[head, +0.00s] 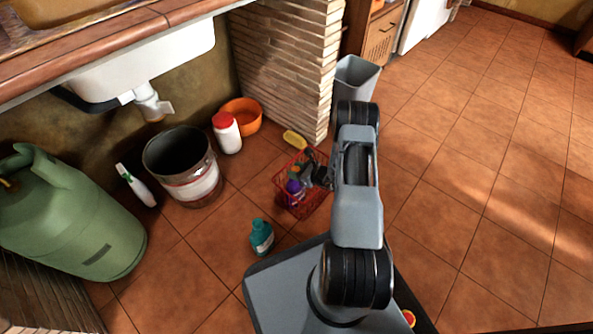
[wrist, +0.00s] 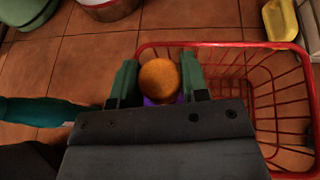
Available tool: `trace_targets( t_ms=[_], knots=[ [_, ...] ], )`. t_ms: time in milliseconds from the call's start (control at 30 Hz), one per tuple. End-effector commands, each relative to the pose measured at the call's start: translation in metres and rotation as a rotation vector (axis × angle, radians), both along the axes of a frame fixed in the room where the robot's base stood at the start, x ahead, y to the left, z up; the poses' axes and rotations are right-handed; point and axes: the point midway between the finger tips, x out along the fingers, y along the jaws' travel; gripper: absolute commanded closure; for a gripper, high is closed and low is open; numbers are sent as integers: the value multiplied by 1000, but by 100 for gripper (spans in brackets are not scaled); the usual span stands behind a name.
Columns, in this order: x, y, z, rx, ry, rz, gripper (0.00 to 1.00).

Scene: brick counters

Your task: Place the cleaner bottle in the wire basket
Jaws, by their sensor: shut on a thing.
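My gripper (wrist: 160,85) is shut on a bottle with a round orange cap (wrist: 160,80) and a purple body, which I take to be the cleaner bottle. In the head view the purple bottle (head: 293,187) shows at the red wire basket (head: 316,203), beside my gripper (head: 308,178). In the wrist view the bottle appears within the left end of the basket rim (wrist: 225,45). My gripper hides most of its body, and I cannot tell whether its base touches the basket floor.
A teal bottle (head: 262,238) stands left of the basket. A yellow item (head: 294,139) lies behind it, near the brick pillar (head: 285,70). A bucket (head: 190,180), white jar (head: 227,135), orange bowl (head: 247,115), spray bottle (head: 137,187) and green gas cylinder (head: 75,220) are left. Right floor is clear.

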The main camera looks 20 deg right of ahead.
Motion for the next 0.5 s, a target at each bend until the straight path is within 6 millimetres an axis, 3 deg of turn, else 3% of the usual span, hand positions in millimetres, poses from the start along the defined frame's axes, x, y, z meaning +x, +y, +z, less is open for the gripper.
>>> trace_targets(
  t_ms=[300,500],
  knots=[
    [0,0,-1,0,0,0,33],
    [0,0,-1,0,0,0,33]
  ],
)
